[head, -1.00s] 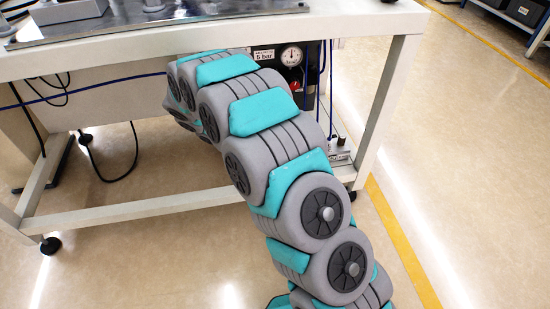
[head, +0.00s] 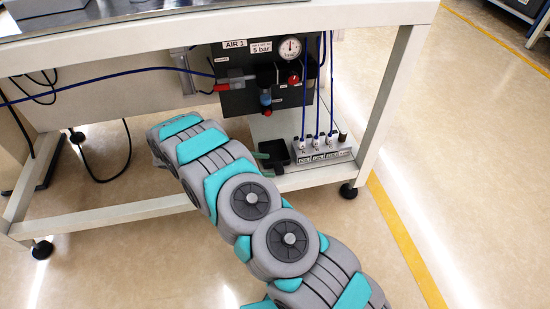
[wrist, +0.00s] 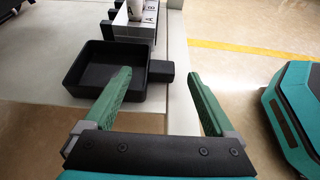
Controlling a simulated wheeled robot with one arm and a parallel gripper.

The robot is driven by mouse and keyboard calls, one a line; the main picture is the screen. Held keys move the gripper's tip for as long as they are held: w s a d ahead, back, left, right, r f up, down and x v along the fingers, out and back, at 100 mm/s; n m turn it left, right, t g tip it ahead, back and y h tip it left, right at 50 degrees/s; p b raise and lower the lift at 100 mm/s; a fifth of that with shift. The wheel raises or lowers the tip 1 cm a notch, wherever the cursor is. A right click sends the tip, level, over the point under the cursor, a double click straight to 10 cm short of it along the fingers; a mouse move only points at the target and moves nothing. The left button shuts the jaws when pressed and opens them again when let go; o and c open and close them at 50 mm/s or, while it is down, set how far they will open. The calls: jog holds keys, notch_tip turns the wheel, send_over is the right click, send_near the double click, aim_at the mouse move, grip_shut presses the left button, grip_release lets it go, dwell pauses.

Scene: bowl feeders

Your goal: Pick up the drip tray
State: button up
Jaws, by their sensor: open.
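The drip tray (wrist: 98,66) is a shallow black square tray with a short block handle (wrist: 160,71) on its right side in the wrist view. It lies on the pale lower shelf and looks empty. In the head view the drip tray (head: 275,149) is small and partly hidden by my gripper and arm. My gripper (wrist: 158,77) is open, with green fingers. In the wrist view the handle shows between the fingertips, and the left finger overlaps the tray's interior. I cannot tell whether either finger touches it.
A valve block (head: 323,153) with blue hoses stands beside the tray on the lower shelf (head: 310,178). Above hangs an air panel (head: 240,97) with a gauge. A white table leg (head: 390,100) stands to the right. The floor at right is open.

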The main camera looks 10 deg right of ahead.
aim_at(278, 167)
jog(key=shift+x, duration=2.6)
jog(key=shift+f, duration=0.15)
jog(key=shift+a, duration=0.1)
jog(key=shift+c, duration=0.3)
grip_shut()
